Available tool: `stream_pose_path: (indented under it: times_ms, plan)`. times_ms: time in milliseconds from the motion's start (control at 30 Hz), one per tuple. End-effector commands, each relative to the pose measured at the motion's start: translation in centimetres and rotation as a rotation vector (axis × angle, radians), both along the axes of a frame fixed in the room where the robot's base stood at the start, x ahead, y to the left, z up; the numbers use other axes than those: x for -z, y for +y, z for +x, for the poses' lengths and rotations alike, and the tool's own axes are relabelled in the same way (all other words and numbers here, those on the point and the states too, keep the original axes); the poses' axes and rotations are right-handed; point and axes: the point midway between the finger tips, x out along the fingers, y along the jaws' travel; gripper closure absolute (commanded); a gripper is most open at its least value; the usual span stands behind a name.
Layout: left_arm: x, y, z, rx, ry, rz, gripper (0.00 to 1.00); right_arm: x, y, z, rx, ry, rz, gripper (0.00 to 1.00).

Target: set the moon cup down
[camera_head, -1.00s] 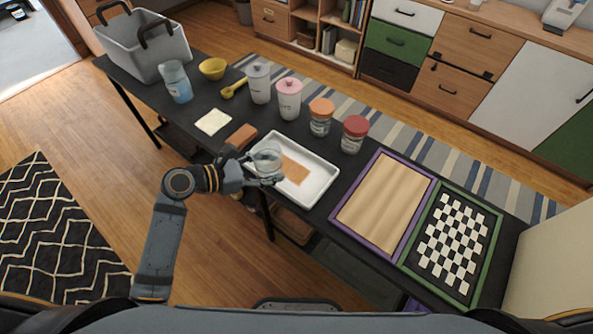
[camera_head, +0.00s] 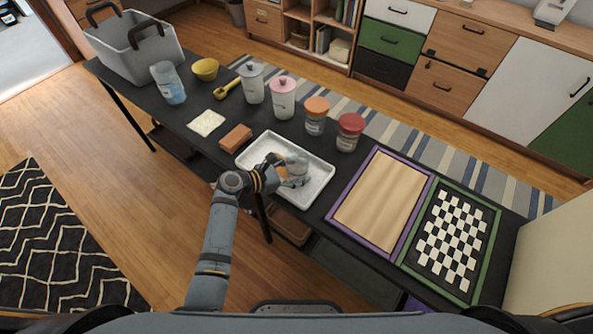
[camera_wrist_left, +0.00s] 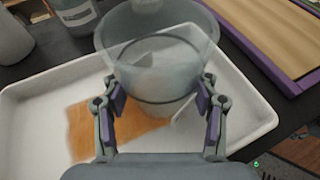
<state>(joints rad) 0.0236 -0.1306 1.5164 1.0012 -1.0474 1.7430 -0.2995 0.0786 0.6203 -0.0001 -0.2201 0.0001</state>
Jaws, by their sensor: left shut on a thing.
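The moon cup (camera_head: 297,166) is a clear, see-through cup, held upright over the right part of the white tray (camera_head: 322,186). In the left wrist view the cup (camera_wrist_left: 160,62) sits between my fingers, its wide rim toward the top. My left gripper (camera_head: 285,174) is shut on it; the fingers (camera_wrist_left: 160,108) press at its two sides. An orange-brown patch (camera_wrist_left: 85,130) lies on the tray floor, partly hidden by the gripper. Whether the cup's base touches the tray I cannot tell. My right gripper is not in view.
Jars with orange (camera_head: 316,105) and red (camera_head: 350,123) lids stand behind the tray. A brown block (camera_head: 236,138) lies to its left. A purple-framed board (camera_head: 383,203) is close on the right. A pitcher (camera_head: 168,84) and grey basket (camera_head: 140,50) stand farther left.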

Motion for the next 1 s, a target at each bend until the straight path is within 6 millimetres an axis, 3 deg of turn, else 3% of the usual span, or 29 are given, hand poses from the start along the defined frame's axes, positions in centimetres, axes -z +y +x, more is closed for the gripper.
stream_pose_path:
  times_ms: [233, 267, 400, 767, 1000]
  plan:
    - [0.1, 0.0, 0.0, 0.000, -0.001, 0.000, 0.74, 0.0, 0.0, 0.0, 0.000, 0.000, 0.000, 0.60]
    - [0.1, 0.0, 0.0, 0.000, 0.000, 0.001, 0.37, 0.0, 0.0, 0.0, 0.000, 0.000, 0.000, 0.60]
    - [0.1, 0.0, 0.0, 0.000, -0.001, 0.000, 0.18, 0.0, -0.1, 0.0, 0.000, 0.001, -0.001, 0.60]
    - [-0.2, 0.1, 0.0, -0.001, -0.001, 0.001, 0.17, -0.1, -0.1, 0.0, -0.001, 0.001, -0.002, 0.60]
    - [-1.7, 3.7, -2.2, 0.000, -0.001, 0.007, 0.17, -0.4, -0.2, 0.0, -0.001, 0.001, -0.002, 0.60]
